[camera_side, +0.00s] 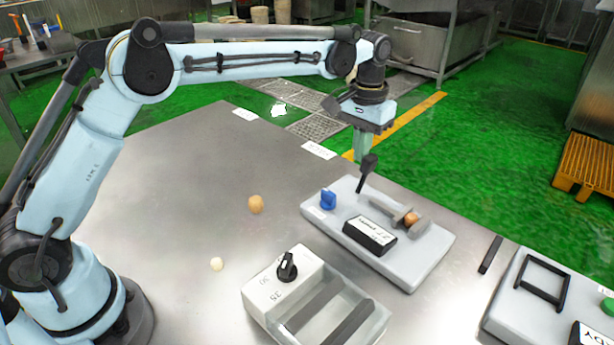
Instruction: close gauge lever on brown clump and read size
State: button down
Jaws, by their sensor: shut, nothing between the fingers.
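The gauge (395,268) is a light grey block with a blue knob (328,199), a black-framed display (369,235) and a lever (367,172) with a black knob on top. The lever stands up, tilted slightly right. The brown clump (411,218) sits on the gauge by its grey jaw (403,212); I cannot tell whether the jaws touch it. The display's digits are turned and too small to read surely. My gripper (361,158) points down with shut, empty green fingers just left of the lever knob. I cannot tell whether they touch it.
A tan clump (255,204) and a pale clump (217,264) lie on the steel table (185,180). A box with a black dial (287,268) and a slotted tray stands in front. Another grey device (545,310) is at the right, near a black bar (490,254).

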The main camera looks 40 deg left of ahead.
jog(key=shift+a, duration=1)
notch_tip(320, 180, up, 7)
dwell(0.6)
jog(key=shift+r, duration=0.1)
